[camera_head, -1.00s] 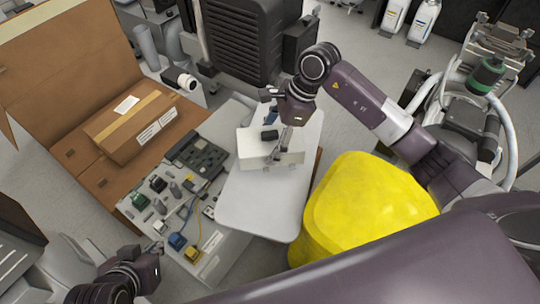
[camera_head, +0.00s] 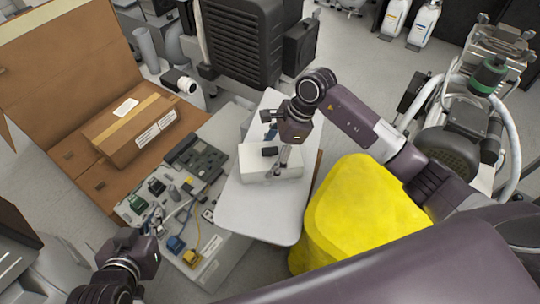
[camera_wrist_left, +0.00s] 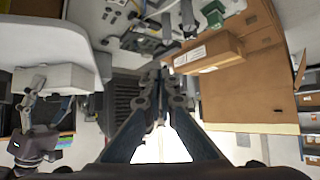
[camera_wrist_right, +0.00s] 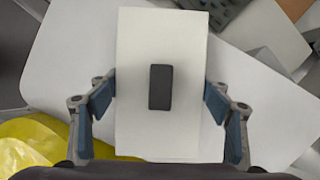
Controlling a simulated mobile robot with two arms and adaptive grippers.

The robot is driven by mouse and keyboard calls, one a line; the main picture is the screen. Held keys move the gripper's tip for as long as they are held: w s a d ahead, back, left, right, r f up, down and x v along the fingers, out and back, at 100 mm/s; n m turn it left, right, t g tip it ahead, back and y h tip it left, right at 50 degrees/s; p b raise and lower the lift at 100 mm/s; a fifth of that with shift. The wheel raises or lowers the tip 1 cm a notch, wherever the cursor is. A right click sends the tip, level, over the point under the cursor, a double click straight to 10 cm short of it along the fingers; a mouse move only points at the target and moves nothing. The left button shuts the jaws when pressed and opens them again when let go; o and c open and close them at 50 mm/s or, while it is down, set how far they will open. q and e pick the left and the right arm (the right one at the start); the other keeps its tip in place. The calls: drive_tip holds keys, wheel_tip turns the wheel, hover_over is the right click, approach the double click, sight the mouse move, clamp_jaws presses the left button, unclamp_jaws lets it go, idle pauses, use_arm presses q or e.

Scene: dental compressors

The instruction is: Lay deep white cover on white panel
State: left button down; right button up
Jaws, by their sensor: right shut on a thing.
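The deep white cover (camera_head: 270,170) is a white box with a small black block on its top face. It is over the middle of the white panel (camera_head: 255,218), a smooth flat board with rounded corners. I cannot tell whether the cover's underside touches the panel. My right gripper (camera_wrist_right: 158,98) is shut on the cover, with one finger on each long side; the black block faces the right wrist camera. My left gripper (camera_wrist_left: 165,75) is empty, with its fingertips together, left of the panel and near the board of parts in the head view. The cover (camera_wrist_left: 50,77) also shows in the left wrist view.
A yellow draped object (camera_head: 365,210) stands right of the panel. Left of the panel is a board with several connectors and cables (camera_head: 222,245). An open carton with a taped brown box (camera_head: 130,125) lies further left. A black ribbed unit (camera_head: 240,40) stands behind.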

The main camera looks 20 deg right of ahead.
drive_tip(key=o, duration=1.2)
use_arm(q)
drive_tip(key=shift+w+d+r, duration=0.1)
drive_tip(key=shift+w+r, duration=0.15)
use_arm(e)
drive_tip(key=shift+o, duration=0.2)
use_arm(q)
drive_tip(key=s+a+f+g+p, duration=0.1)
drive_tip(key=s+a+f+g, duration=0.1)
drive_tip(key=s, duration=0.4)
drive_tip(key=s+a+f+g+y+p, duration=0.1)
drive_tip(key=s+a+f+g, duration=0.1)
drive_tip(key=s+f+g, duration=0.2)
drive_tip(key=s+f, duration=0.1)
drive_tip(key=s, duration=0.1)
drive_tip(key=shift+s+y, duration=0.3)
drive_tip(key=shift+s, duration=0.1)
use_arm(e)
drive_tip(key=v, duration=1.2)
use_arm(q)
drive_tip(key=shift+a, duration=0.1)
use_arm(e)
drive_tip(key=shift+r, duration=0.1)
